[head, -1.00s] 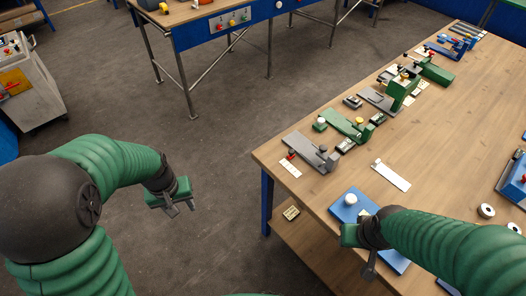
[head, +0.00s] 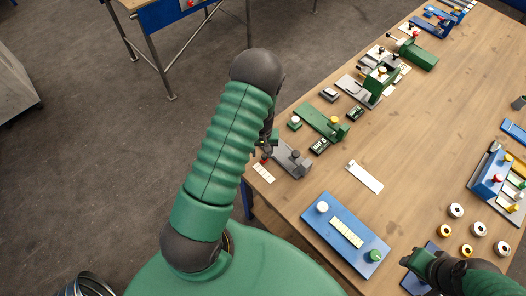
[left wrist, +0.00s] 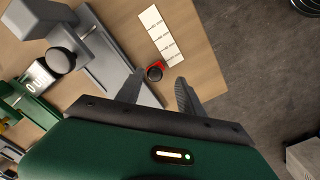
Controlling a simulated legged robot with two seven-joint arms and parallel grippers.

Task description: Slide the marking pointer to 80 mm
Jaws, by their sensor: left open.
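A grey device (head: 291,160) sits at the table's near left corner. In the left wrist view its grey plate (left wrist: 105,60) shows, with a dark round knob (left wrist: 62,60). A small red and black knob (left wrist: 154,73) is at the plate's end; in the head view it is a red spot (head: 264,160). My left gripper (left wrist: 157,88) is open, its fingertips on either side of the red knob in that view; contact cannot be told. In the head view my left arm partly hides the gripper (head: 267,150). My right gripper (head: 406,262) is at lower right. I cannot identify the marking pointer for certain.
A white label strip (head: 264,172) lies at the table edge by the red knob. A green device (head: 322,121) stands behind, with a small display block (head: 320,147). A blue plate (head: 318,218) and several rings (head: 456,210) lie in front. A white strip (head: 365,177) lies mid-table.

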